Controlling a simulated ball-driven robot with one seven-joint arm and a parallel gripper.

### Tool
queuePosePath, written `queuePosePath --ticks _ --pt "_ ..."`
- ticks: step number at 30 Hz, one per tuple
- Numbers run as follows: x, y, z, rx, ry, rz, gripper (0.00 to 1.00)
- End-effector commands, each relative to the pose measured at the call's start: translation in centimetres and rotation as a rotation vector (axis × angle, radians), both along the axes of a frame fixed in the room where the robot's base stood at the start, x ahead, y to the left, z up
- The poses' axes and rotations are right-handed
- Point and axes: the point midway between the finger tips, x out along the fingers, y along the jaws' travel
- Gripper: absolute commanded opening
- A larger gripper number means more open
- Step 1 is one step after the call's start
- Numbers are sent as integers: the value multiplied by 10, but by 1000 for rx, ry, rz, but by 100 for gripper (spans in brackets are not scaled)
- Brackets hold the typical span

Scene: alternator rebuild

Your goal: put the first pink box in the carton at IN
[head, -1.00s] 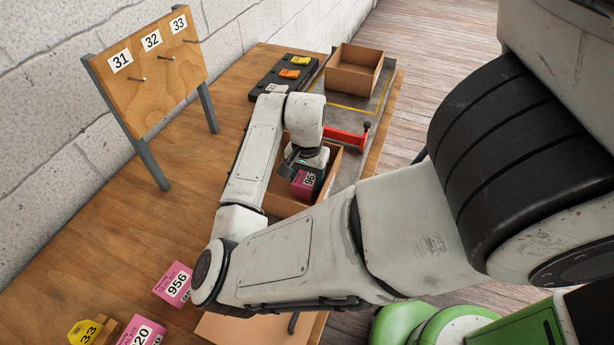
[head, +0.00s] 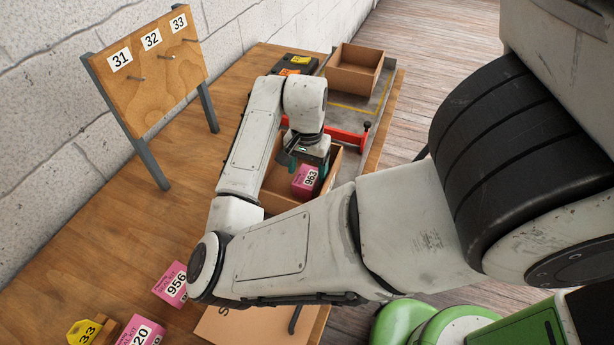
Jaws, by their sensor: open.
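A pink box labelled 963 (head: 305,183) lies inside the open brown carton (head: 272,200) on the bench. My gripper (head: 307,165) is open, just above the box and over the carton. The box shows below the fingers, and I cannot tell whether they touch it. Part of the carton is hidden by my arm. Two other pink boxes lie at the lower left: one labelled 956 (head: 171,284) and one whose number ends in 20 (head: 143,333). My arm partly covers the 956 box. No IN label is readable here.
A red bar (head: 345,135) crosses just behind the carton. An empty carton (head: 355,70) stands beyond it on a grey strip. A peg board (head: 150,72) numbered 31 to 33 stands left. A yellow tag 33 (head: 82,332) lies at the lower left.

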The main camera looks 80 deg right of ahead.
Motion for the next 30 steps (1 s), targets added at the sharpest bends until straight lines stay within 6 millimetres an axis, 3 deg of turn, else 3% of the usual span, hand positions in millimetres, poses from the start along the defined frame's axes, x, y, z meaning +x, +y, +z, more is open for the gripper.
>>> queuePosePath --ticks 6,12,30 --pt "1 -1 47 -2 -5 -4 73" --pt "1 0 75 0 -4 -3 73" --pt "0 0 84 1 -1 0 73"
